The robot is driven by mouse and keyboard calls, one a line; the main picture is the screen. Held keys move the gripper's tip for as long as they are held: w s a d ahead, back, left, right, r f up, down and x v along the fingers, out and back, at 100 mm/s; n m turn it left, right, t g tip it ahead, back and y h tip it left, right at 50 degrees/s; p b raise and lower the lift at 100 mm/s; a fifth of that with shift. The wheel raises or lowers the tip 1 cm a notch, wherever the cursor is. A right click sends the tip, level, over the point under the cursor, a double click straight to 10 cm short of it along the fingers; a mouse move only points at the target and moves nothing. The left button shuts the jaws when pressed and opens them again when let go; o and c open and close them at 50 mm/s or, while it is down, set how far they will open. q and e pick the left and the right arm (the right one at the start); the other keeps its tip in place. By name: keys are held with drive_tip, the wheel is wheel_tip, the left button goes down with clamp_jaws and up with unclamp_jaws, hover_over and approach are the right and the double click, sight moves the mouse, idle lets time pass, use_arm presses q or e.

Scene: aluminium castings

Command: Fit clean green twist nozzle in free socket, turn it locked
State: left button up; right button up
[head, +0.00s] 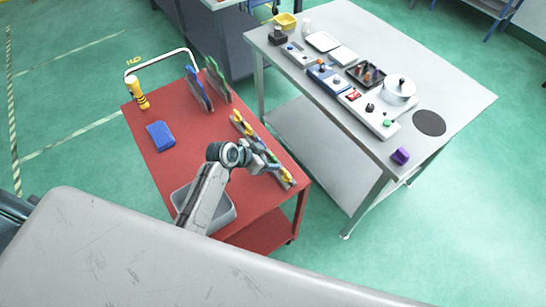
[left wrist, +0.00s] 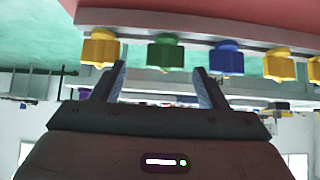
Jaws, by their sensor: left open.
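A rack (left wrist: 200,22) with a row of twist nozzles runs along the red cart's right side. In the left wrist view, which looks upside down, a green nozzle (left wrist: 165,52) sits between a yellow nozzle (left wrist: 101,48) and a blue nozzle (left wrist: 227,58). My left gripper (left wrist: 160,85) is open and empty. Its fingertips point at the row, with the green nozzle appearing between them; I see no contact. In the head view my left gripper (head: 270,160) covers part of the rack. A pale plate (head: 370,112) on the grey table carries small fittings; its free socket is too small to tell. My right gripper is out of view.
The grey table (head: 455,92) holds a pot (head: 399,88), a dark disc (head: 429,123) and a purple block (head: 400,156). A floor gap separates cart and table.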

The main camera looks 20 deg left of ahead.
sight(272, 156)
use_arm(q)
drive_tip(key=shift+w+d+f, duration=0.1)
drive_tip(key=shift+w+f, duration=0.1)
drive_tip(key=shift+w, duration=0.05)
drive_tip(key=shift+w+f+p, duration=0.15)
drive_tip(key=shift+w+p, duration=0.1)
drive_tip(key=shift+p, duration=0.05)
drive_tip(key=p+x, duration=0.2)
drive_tip(key=x, duration=0.1)
drive_tip(key=shift+w+d+f, duration=0.2)
drive_tip(key=shift+w, duration=0.15)
drive_tip(key=shift+w+d+f, duration=0.15)
drive_tip(key=shift+w+f, duration=0.05)
drive_tip(key=shift+f, duration=0.15)
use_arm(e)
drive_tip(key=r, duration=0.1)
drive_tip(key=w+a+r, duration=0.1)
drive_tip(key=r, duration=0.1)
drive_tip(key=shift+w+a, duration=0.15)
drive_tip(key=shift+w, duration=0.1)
use_arm(q)
drive_tip(key=c, duration=0.9)
drive_tip(key=shift+c, duration=0.8)
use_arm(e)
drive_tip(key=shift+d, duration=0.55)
